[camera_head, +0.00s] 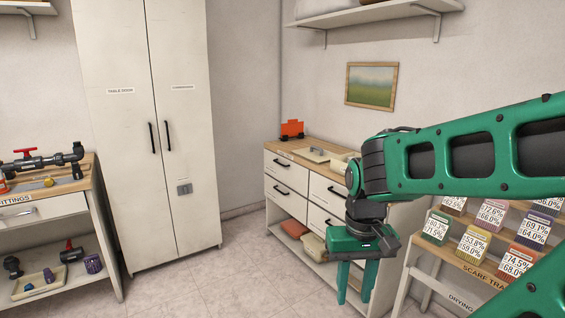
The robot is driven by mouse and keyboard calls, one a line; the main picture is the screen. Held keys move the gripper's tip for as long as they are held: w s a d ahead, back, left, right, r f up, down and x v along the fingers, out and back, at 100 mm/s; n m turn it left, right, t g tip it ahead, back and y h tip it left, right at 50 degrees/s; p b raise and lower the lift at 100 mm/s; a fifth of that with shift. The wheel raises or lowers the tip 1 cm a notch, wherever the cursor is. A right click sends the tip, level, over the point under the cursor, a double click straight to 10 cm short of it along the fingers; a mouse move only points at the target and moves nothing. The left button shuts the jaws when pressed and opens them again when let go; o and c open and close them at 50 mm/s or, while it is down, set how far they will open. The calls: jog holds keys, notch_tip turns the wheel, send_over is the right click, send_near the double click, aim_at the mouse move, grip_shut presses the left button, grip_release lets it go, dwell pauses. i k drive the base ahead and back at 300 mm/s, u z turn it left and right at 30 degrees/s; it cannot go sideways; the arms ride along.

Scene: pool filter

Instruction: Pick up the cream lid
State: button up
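A flat cream piece (319,154) that looks like the lid lies on the wooden top of the white drawer cabinet; it is small in view and I cannot be sure of it. A second pale cream item (342,161) sits just to its right, partly hidden by my arm. My gripper (354,299) hangs in front of the cabinet's right part, fingers pointing down, in the picture below and right of both cream pieces. Its two green fingers are apart, with nothing visible between them.
An orange item (291,129) stands at the cabinet top's back left. The lower shelf holds a reddish item (290,229) and a cream box (313,246). The tiled floor (215,285) between is clear.

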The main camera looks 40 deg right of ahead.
aim_at(317, 154)
jog(key=i, duration=1.45)
jog(key=z, duration=0.7)
jog(key=i, duration=1.2)
jog(key=z, duration=0.85)
jog(key=i, duration=0.95)
jog(key=z, duration=0.3)
